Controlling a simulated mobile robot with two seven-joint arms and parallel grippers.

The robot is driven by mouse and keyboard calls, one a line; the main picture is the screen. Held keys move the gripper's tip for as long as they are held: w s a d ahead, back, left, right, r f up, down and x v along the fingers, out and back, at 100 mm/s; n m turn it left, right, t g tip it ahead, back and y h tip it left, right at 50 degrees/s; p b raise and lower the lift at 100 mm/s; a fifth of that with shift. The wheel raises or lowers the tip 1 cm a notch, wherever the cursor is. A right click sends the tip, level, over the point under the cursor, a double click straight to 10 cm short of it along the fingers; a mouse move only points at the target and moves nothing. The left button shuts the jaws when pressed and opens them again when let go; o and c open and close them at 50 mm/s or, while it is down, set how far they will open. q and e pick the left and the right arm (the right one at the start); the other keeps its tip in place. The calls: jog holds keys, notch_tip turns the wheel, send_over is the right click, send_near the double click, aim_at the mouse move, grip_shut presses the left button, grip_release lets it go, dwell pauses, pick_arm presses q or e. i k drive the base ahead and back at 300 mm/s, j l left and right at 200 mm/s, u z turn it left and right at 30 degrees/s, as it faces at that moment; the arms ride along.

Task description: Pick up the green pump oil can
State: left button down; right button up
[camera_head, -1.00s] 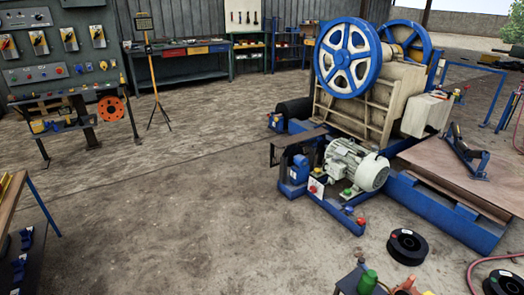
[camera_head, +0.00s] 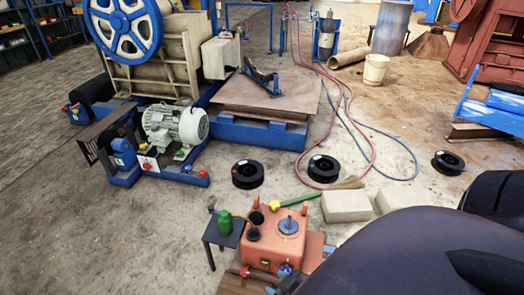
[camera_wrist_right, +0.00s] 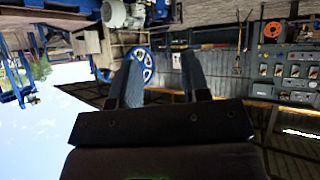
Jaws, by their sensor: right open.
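The green pump oil can (camera_head: 225,222) stands on a small dark stand (camera_head: 212,238) in the lower middle of the head view, left of a reddish-orange machine housing (camera_head: 262,249). My right gripper (camera_wrist_right: 160,65) shows in the wrist view with its two fingers spread and nothing between them. In the head view, a big dark part of my own arm fills the lower right corner, and the gripper's fingertips cannot be made out there. The can does not show in the wrist view. My left gripper is not in view.
The jaw crusher (camera_head: 165,50) and its motor (camera_head: 178,124) stand at the upper left. Black rings (camera_head: 247,174) lie on the floor behind the stand. Pale blocks (camera_head: 346,205) lie right of the housing. Red and blue hoses cross the floor. Open floor lies left of the stand.

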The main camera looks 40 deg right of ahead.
aim_at(224, 218)
jog(key=z, duration=1.15)
jog(key=j+z, duration=0.15)
jog(key=z, duration=0.2)
jog(key=i+j+z, duration=0.1)
jog(key=z, duration=0.25)
jog(key=j+z, duration=0.2)
jog(key=z, duration=0.15)
jog(key=j+z, duration=0.25)
jog(key=j, duration=0.3)
jog(key=k+j+z, duration=0.1)
jog(key=j+z, duration=0.2)
jog(key=j, duration=0.25)
jog(key=k+j+z, duration=0.1)
jog(key=j+z, duration=0.15)
jog(key=j, duration=0.3)
jog(key=k+j, duration=0.1)
jog(key=j, duration=0.35)
jog(key=k+j, duration=0.15)
jog(key=j, duration=0.25)
jog(key=k+j+z, duration=0.1)
jog(key=j, duration=0.35)
jog(key=k+j, duration=0.15)
jog(key=j, duration=0.25)
jog(key=k+j+z, duration=0.1)
jog(key=j, duration=0.35)
jog(key=k+j, duration=0.2)
jog(key=j, duration=0.2)
